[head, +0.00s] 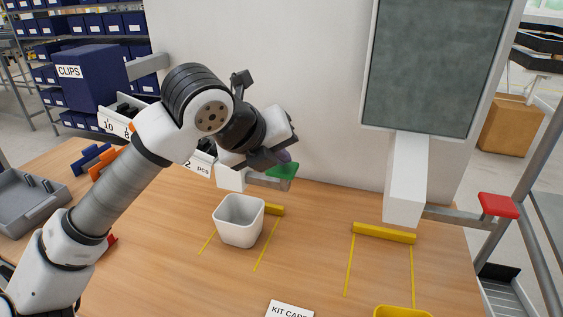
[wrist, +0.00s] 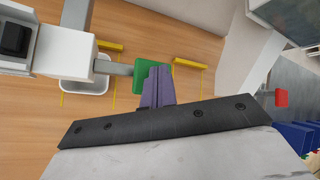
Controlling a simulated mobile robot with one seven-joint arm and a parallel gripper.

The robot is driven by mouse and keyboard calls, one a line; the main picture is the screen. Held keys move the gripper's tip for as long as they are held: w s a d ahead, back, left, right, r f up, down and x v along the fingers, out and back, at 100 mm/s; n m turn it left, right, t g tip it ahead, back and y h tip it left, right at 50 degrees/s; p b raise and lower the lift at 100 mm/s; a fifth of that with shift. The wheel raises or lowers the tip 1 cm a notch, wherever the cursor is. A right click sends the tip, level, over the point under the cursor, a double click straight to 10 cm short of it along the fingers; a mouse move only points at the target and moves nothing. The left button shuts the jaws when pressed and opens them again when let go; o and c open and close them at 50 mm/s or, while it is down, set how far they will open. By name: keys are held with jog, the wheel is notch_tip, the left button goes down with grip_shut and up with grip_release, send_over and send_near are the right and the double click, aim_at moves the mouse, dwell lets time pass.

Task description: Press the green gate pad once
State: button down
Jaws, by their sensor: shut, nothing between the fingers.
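The green gate pad (head: 285,172) is a small flat plate on a grey arm that sticks out from a white box (head: 231,178) at the back of the table. My gripper (head: 284,156) is just above the pad in the head view, its purple fingers closed together and empty. In the wrist view the fingers (wrist: 158,84) overlap the right part of the green pad (wrist: 143,72). I cannot tell whether the fingertips touch it.
A white bin (head: 238,222) stands in front of the pad between yellow lines. A red pad (head: 498,206) is on a similar arm at the right. A yellow bin (head: 402,312) is at the front edge. A grey tray (head: 30,205) lies at the left.

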aim_at(278, 170)
jog(key=shift+f+b, duration=0.45)
dwell(0.3)
jog(key=shift+r, duration=0.1)
jog(key=shift+r+p, duration=0.3)
jog(key=shift+r, duration=0.5)
notch_tip(278, 170, up, 6)
jog(key=p, duration=0.2)
jog(key=shift+p, duration=0.35)
jog(key=shift+a+f, duration=0.1)
dwell(0.5)
